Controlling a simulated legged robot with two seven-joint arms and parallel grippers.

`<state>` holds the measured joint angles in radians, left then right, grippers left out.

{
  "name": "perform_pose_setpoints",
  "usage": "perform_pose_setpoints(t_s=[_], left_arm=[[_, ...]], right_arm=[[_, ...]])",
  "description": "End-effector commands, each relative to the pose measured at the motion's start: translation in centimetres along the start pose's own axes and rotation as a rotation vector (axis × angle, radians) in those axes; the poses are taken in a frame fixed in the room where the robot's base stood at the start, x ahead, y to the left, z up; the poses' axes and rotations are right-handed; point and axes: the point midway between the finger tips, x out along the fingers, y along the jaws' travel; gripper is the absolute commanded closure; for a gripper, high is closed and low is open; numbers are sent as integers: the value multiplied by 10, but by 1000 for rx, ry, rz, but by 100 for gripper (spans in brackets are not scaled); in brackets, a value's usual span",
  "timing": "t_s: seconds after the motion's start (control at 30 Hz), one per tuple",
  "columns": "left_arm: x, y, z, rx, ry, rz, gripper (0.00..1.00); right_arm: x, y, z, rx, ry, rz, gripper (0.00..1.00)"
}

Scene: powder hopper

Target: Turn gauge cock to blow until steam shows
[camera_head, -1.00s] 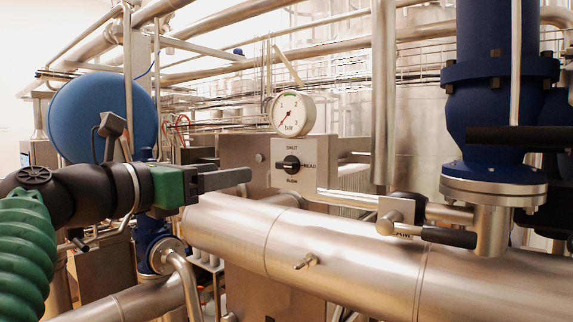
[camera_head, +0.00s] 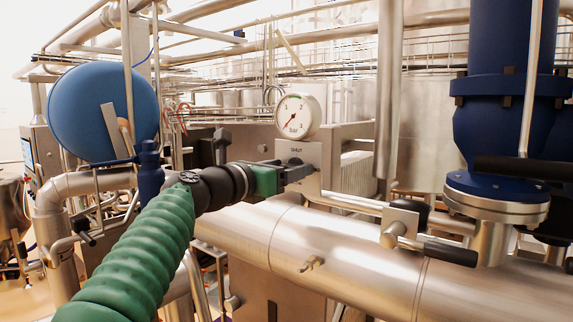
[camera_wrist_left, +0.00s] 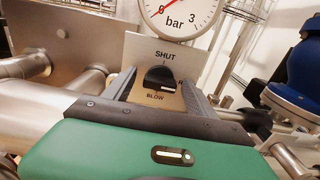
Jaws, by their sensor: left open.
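The gauge cock is a black knob (camera_wrist_left: 160,78) on a pale plate (camera_wrist_left: 135,48) marked SHUT above and BLOW below. I see no steam. My right gripper is not in view.
A thick steel pipe (camera_head: 345,250) runs below the plate. A small valve with a black lever (camera_head: 450,254) stands to the right, near a big blue valve body (camera_head: 492,125). A blue round vessel (camera_head: 105,95) is at the left.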

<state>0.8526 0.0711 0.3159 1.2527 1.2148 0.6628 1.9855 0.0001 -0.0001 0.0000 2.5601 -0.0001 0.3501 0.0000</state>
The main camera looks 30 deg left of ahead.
Motion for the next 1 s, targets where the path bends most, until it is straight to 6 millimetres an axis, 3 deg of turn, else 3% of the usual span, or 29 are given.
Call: perform_pose_setpoints(t_s=[0.1, 0.57, 1.0], left_arm=[[0, 0, 0, 0, 0, 0, 36], [-2, 0, 1, 1, -2, 0, 96], [-3, -1, 2, 93, -5, 1, 97]], right_arm=[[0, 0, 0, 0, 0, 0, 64], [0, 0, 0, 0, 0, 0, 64], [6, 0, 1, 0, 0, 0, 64]])
